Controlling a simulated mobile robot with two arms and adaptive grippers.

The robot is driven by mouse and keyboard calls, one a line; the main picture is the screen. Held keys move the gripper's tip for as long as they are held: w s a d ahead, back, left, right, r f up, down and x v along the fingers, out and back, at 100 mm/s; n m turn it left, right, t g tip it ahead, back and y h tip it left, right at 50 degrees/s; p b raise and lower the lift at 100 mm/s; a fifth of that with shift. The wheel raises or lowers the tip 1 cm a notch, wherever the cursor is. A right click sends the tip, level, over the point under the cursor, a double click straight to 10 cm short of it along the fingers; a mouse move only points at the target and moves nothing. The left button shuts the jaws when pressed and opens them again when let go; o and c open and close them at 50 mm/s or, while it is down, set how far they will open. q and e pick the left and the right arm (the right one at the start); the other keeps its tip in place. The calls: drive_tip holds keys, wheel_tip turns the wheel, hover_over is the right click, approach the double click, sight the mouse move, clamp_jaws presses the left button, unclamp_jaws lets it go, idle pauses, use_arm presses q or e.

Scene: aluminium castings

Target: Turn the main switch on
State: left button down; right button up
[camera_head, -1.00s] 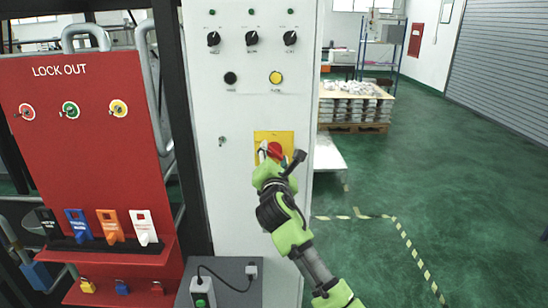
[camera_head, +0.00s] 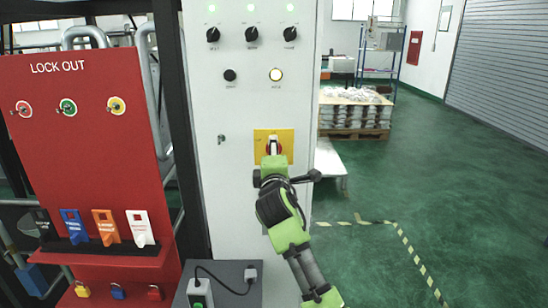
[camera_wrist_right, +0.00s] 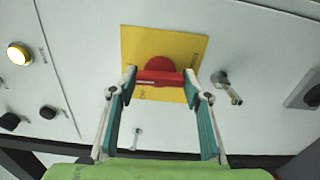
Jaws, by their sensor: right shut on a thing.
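The main switch (camera_head: 281,149) is a red rotary handle on a yellow square plate (camera_head: 260,135), on the front of the white cabinet. My right gripper (camera_head: 273,148) is at the switch and partly covers it. In the right wrist view the red handle (camera_wrist_right: 160,76) lies crosswise between the two fingertips of my right gripper (camera_wrist_right: 160,80), which are shut on its ends. The round lamp button (camera_head: 276,75) is lit. My left gripper is not in view.
Three black knobs (camera_head: 252,34) and a black button (camera_head: 230,75) sit above the switch. A key lock (camera_head: 222,140) is left of it. A red lockout board (camera_head: 80,150) stands left, and a grey box (camera_head: 235,280) is below. Green floor is clear to the right.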

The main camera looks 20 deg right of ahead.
drive_tip(key=shift+m, duration=0.4)
drive_tip(key=o, duration=1.1)
drive_tip(key=shift+s, duration=0.1)
drive_tip(key=v, duration=1.1)
drive_tip(key=shift+s+a, duration=0.2)
drive_tip(key=shift+s, duration=0.15)
